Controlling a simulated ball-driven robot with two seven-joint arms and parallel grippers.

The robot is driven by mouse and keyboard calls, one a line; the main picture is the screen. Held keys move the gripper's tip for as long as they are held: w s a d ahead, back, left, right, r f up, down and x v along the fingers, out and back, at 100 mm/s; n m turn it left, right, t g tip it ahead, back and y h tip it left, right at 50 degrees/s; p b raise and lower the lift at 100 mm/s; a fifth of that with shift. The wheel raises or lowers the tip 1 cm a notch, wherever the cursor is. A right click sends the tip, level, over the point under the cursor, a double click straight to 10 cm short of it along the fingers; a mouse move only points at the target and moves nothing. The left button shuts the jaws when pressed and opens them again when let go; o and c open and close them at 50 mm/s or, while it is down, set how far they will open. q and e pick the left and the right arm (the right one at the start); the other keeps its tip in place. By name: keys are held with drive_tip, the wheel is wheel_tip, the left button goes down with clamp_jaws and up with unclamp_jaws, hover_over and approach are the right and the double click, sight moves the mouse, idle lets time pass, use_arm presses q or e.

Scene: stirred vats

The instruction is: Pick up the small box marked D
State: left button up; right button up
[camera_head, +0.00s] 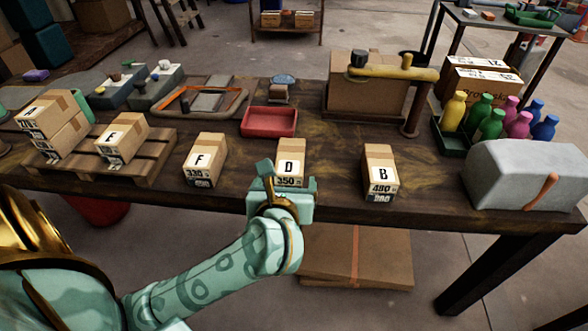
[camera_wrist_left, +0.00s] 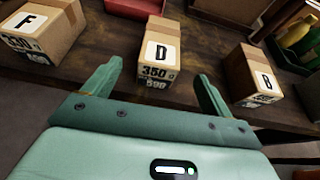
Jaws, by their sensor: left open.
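The small box marked D (camera_head: 290,157) stands on the dark wooden table near its front edge, between the boxes marked F and B. Its lower front is partly hidden by my left gripper (camera_head: 284,180) in the head view. In the left wrist view the D box (camera_wrist_left: 159,52) stands ahead, centred between the open fingers of the left gripper (camera_wrist_left: 158,82). The fingers are apart, with nothing between them, and stop short of the box. My right gripper is in neither view.
Box F (camera_head: 205,159) is to the left and box B (camera_head: 380,172) to the right, with gaps between. A red tray (camera_head: 269,121) lies behind D. A pallet (camera_head: 140,163) with boxes is at left; a grey rounded container (camera_head: 528,172) is at right.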

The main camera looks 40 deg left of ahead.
sight(289, 167)
use_arm(q)
drive_tip(key=b+x, duration=0.1)
drive_tip(key=x, duration=0.3)
drive_tip(key=shift+w+a+f, duration=0.15)
drive_tip(key=shift+w+f, duration=0.1)
drive_tip(key=shift+w, duration=0.05)
drive_tip(key=b+x, duration=0.3)
drive_tip(key=x, duration=0.2)
drive_tip(key=shift+w+a, duration=0.1)
drive_tip(key=shift+w, duration=0.1)
drive_tip(key=shift+w+a+r+b, duration=0.15)
drive_tip(key=shift+b, duration=0.15)
drive_tip(key=shift+r, duration=0.15)
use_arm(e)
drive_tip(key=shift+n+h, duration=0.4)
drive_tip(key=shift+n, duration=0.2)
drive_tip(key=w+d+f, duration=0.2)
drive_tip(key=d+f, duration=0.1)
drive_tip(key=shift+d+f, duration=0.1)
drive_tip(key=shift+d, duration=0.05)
use_arm(q)
drive_tip(key=c, duration=1.3)
